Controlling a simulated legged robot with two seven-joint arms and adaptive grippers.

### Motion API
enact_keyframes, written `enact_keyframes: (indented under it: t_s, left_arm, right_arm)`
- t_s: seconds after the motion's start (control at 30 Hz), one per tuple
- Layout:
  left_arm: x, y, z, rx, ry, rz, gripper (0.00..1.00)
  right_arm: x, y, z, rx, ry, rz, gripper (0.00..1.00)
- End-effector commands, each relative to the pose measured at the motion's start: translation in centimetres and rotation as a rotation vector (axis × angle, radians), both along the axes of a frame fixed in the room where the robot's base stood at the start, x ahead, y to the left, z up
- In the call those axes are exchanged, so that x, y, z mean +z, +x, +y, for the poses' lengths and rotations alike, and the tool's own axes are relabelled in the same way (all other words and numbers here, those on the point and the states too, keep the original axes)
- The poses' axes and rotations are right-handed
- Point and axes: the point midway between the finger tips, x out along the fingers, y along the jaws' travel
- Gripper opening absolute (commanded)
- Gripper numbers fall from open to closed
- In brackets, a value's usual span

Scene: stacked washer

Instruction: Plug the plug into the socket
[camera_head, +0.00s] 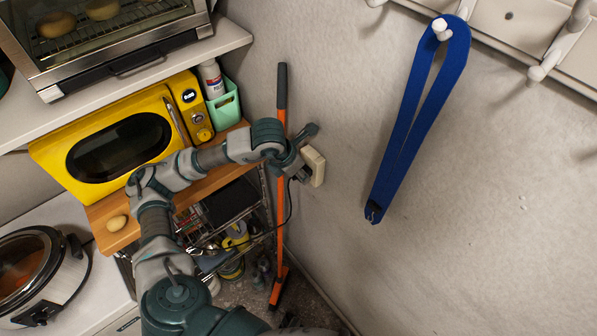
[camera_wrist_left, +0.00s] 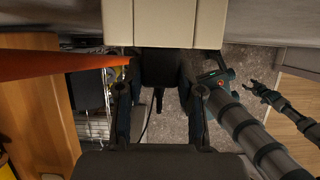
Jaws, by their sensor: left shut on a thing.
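The cream socket box (camera_head: 314,166) is fixed on the grey wall at mid-picture in the head view. It fills the top middle of the left wrist view (camera_wrist_left: 165,22). My left gripper (camera_head: 299,172) is right beside its left face. In the left wrist view, the two fingers (camera_wrist_left: 162,90) are shut on the sides of the black plug (camera_wrist_left: 163,67), whose cord hangs down. The plug's front end meets the box's edge in the picture; its prongs and the socket holes are hidden, so I cannot tell whether it is inserted.
An orange-handled pole (camera_head: 281,205) stands just behind my left gripper. A yellow microwave (camera_head: 95,140) and a wooden shelf (camera_head: 117,240) are left. A blue strap (camera_head: 405,135) hangs right. Parts of my own limbs (camera_wrist_left: 250,130) show at right in the wrist view.

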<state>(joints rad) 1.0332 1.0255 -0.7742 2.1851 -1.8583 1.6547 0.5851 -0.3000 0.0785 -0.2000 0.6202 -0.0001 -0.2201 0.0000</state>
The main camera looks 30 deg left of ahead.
Motion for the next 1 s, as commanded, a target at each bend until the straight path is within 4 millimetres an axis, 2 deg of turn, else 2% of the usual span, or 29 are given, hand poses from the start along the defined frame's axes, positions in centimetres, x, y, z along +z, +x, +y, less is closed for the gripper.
enact_keyframes:
  t_s: [0.03, 0.07, 0.13, 0.17, 0.47, 0.57, 1.0]
  left_arm:
    - [0.0, 0.0, 0.0, 0.0, 0.0, 0.0, 0.06]
    - [0.0, 0.0, 0.0, 0.0, 0.0, 0.0, 0.44]
    - [0.0, 0.0, 0.0, 0.0, 0.0, 0.0, 0.61]
    - [0.0, 0.0, 0.0, 0.0, 0.0, 0.0, 0.66]
    - [0.1, 0.0, 0.0, 0.0, 0.0, 0.0, 0.66]
    - [0.8, -0.2, 0.1, 0.0, 0.0, -0.003, 0.66]
    - [8.9, -3.3, 1.6, 0.0, -0.001, -0.003, 0.66]
  right_arm:
    - [0.0, 0.0, 0.0, 0.0, 0.0, 0.0, 0.55]
    - [0.0, 0.0, 0.0, 0.0, 0.0, 0.0, 0.55]
    - [0.0, 0.0, 0.0, 0.0, 0.0, 0.0, 0.55]
    - [0.0, 0.0, 0.0, 0.0, 0.0, 0.0, 0.55]
    - [0.0, 0.0, -0.3, 0.001, -0.003, 0.0, 0.55]
    - [0.0, 0.0, -0.3, 0.001, -0.003, -0.001, 0.55]
    - [0.0, 0.0, -0.1, 0.001, -0.001, 0.0, 0.55]
